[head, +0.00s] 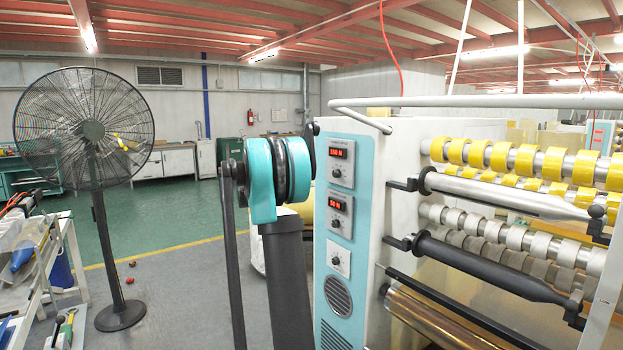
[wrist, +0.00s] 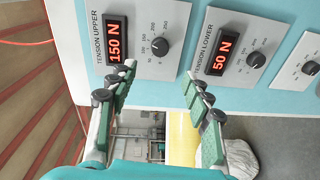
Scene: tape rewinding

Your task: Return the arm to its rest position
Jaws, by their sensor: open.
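My gripper (wrist: 160,75) shows in the wrist view with its two green-padded fingers spread apart and nothing between them. It faces the machine's control panel (wrist: 185,12), which appears turned sideways there. The upper tension display (wrist: 117,40) reads 150 N, with its knob (wrist: 160,47) beside it. The lower tension display (wrist: 221,50) reads 50 N, with its knob (wrist: 257,60). I cannot tell the exact gap between fingertips and panel. In the head view my raised arm (head: 262,180) stands just left of the panel (head: 350,260); my fingers are not clearly visible there.
The rewinding machine, with yellow tape rolls (head: 500,157) and dark bars (head: 480,267), fills the right. A standing fan (head: 92,130) and a cluttered workbench (head: 40,270) are at the left. Grey floor (head: 190,290) lies open between the fan and my arm.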

